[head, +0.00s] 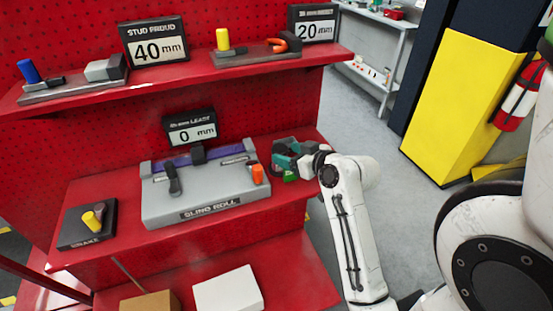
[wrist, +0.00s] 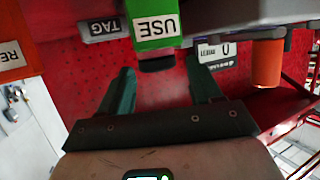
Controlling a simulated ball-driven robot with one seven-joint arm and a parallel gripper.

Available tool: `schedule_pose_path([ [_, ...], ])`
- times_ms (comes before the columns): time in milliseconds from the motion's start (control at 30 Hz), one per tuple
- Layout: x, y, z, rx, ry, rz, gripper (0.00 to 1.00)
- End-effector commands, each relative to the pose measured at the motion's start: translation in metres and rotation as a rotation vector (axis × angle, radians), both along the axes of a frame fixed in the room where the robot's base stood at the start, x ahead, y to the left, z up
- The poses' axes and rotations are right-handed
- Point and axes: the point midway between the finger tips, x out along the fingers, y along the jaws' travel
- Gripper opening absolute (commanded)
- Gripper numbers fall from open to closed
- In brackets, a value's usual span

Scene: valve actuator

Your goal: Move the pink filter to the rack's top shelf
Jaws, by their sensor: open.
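I cannot make out a pink filter in either view. The red rack's top shelf (head: 167,89) runs across the upper head view and carries fixtures. My gripper (head: 283,160) is at the right end of the middle shelf (head: 85,190), right of the grey SLING ROLL fixture (head: 205,204). In the wrist view my gripper (wrist: 162,88) has its two green fingers apart. A green block labelled USE (wrist: 157,22) is ahead of the gap, with a dark end towards it. Nothing is visibly held. An orange cylinder (wrist: 267,62) is to the right there.
The top shelf holds a blue-knobbed fixture (head: 28,71), a yellow cylinder (head: 222,39) and signs reading 40 mm (head: 160,49) and 20 mm (head: 312,30). A black BRAKE block (head: 87,226) is on the middle shelf. Lower boxes include a white one (head: 228,289). Grey floor is right.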

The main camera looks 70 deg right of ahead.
Motion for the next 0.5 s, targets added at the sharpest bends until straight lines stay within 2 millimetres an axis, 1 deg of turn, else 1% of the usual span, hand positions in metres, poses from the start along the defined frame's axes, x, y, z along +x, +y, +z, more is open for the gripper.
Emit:
schedule_pose_path([
  [33,0.005,-0.003,-0.001,0.000,0.001,0.000,0.64],
  [267,0.019,-0.010,-0.006,0.001,0.001,0.001,0.64],
  [500,0.045,-0.027,-0.018,0.000,0.001,0.000,0.64],
])
